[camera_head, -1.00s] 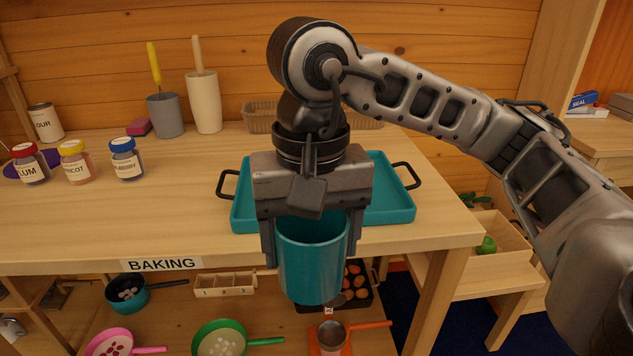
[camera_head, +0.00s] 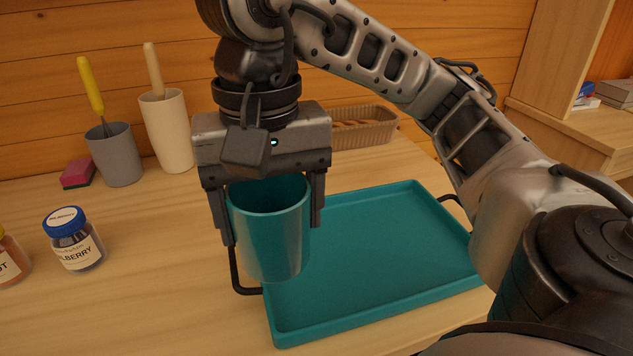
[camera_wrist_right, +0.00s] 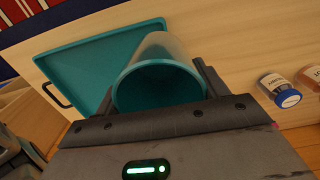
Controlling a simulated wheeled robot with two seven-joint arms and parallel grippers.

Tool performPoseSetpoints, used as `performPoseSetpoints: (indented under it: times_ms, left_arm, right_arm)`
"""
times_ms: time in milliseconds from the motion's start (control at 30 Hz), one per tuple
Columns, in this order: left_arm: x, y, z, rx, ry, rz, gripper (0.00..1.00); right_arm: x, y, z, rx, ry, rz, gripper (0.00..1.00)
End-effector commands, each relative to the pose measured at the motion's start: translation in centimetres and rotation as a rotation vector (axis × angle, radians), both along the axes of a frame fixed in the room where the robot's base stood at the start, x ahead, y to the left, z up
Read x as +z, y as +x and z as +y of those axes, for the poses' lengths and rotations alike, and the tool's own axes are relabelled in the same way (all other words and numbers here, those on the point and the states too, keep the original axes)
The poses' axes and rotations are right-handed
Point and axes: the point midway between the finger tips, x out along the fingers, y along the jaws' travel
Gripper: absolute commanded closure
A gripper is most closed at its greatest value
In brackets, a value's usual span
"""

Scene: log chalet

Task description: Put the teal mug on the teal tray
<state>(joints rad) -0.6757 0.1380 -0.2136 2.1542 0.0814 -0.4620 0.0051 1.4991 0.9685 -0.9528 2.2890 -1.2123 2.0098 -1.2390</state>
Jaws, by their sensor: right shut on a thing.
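The teal mug (camera_head: 268,232) is upright in my right gripper (camera_head: 268,205), whose two fingers close on its sides. In the head view the mug overlaps the left edge of the teal tray (camera_head: 380,260); it appears held above the table, though its exact height is hard to tell. The tray lies flat on the table, empty where visible, with black handles at both ends. In the right wrist view the mug (camera_wrist_right: 158,88) sits between the fingers, with the tray (camera_wrist_right: 85,68) beside and behind it. My left gripper is not in view.
A blue-lidded jar (camera_head: 74,240) and a partly visible jar (camera_head: 10,258) stand on the table at left. A grey pot (camera_head: 114,155), a cream holder (camera_head: 166,130), a pink sponge (camera_head: 77,174) and a basket (camera_head: 363,127) stand along the back.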

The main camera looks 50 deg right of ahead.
Motion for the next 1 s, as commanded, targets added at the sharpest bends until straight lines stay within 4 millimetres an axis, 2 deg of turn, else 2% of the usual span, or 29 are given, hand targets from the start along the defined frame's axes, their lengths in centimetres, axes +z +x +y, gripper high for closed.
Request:
performPoseSetpoints:
  times_ms: [267,367,500,600,833,1000]
  left_arm:
    - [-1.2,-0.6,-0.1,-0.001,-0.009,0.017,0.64]
    - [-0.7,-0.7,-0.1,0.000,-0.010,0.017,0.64]
    - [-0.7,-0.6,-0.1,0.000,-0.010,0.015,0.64]
    - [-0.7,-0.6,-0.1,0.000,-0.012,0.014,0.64]
    - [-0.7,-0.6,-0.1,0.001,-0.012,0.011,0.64]
    - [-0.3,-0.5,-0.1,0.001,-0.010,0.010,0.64]
  right_arm:
    - [-3.0,3.9,-4.9,-0.012,0.000,0.004,0.59]
    - [-3.8,5.5,-6.9,-0.013,-0.002,0.002,0.59]
    - [-6.6,6.8,-8.4,-0.008,-0.001,0.004,0.59]
    - [-7.9,7.5,-9.2,-0.005,-0.003,0.001,0.59]
    - [-9.4,8.4,-10.2,-0.004,-0.001,0.000,0.59]
    - [-11.8,8.5,-10.4,-0.002,-0.002,0.002,0.59]
